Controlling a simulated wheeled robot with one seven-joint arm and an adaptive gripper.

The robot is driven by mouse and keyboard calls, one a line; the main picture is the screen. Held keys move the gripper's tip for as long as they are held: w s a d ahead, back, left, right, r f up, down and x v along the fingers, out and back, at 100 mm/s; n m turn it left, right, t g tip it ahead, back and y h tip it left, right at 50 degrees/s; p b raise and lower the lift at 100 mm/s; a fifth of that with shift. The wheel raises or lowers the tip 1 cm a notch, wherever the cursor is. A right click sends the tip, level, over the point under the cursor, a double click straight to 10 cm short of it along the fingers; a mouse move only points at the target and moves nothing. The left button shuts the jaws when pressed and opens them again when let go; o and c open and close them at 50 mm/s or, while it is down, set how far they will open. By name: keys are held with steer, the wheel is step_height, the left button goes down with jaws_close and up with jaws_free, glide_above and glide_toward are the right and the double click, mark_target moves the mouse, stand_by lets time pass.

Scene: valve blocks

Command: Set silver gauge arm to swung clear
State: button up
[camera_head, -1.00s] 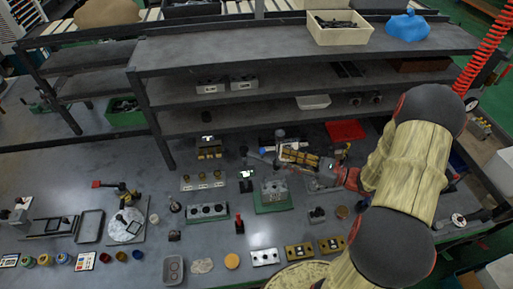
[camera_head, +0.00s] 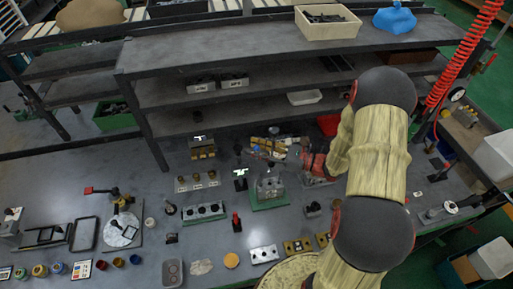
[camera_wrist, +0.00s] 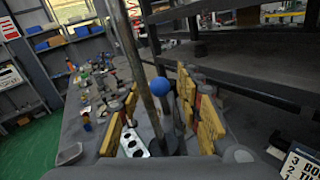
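In the wrist view two grey metal rods (camera_wrist: 131,62) rise, slightly slanted, between and beyond my gripper's fingers. A blue ball knob (camera_wrist: 160,86) sits close beside them, between the fingers. I cannot tell for sure which rod is the silver gauge arm. My gripper (camera_wrist: 160,108) has its yellow-padded fingers spread apart, with no grip visible on rod or knob. In the head view my gripper (camera_head: 268,147) reaches left, low over the bench behind the green-based block; the rods are too small to make out there. A small dark stand with a lit display (camera_head: 240,174) is just left of that block.
The green-based grey block (camera_head: 269,188) stands just in front of my gripper. Brass-topped blocks (camera_head: 203,152) stand to its left. The dark shelf rack (camera_head: 230,95) rises close behind. A silver block with holes (camera_wrist: 133,143) shows below in the wrist view.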

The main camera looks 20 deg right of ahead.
steer(key=shift+c, duration=1.4)
jaws_close()
